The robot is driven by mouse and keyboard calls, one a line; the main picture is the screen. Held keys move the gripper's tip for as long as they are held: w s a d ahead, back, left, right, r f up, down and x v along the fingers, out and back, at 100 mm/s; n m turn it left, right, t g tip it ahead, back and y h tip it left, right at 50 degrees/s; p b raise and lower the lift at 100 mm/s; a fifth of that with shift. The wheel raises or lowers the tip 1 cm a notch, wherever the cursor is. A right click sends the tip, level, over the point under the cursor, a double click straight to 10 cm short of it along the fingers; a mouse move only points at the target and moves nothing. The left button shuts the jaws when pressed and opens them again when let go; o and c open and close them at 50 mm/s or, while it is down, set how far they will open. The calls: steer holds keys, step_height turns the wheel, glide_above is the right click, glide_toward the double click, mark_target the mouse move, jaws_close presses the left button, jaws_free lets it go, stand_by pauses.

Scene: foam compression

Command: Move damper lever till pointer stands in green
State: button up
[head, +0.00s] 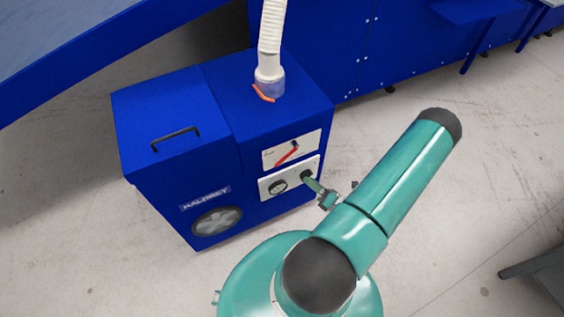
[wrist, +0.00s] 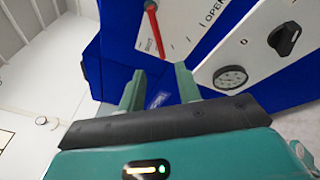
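A red lever (head: 287,153) is on the white upper panel of the blue machine, slanting from its dark pivot at upper right to lower left. It also shows at the top of the wrist view (wrist: 153,25), ahead of my fingertips and apart from them. A round dial gauge (head: 278,187) is on the lower panel; it also shows in the wrist view (wrist: 231,78). Its pointer and any green zone are too small to read. My gripper (wrist: 160,80) is open with nothing between its fingers. In the head view my gripper (head: 317,190) overlaps the lower panel's right end.
A black knob (head: 306,175) is right of the gauge. An orange tab (head: 263,93) is at the white hose's (head: 270,40) collar. The lid has a black handle (head: 176,138). More blue machinery (head: 350,50) stands behind. The floor at right is mostly clear.

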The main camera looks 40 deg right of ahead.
mark_target(286, 157)
steer(key=w, duration=1.2)
steer(key=shift+w+a, duration=0.35)
jaws_close()
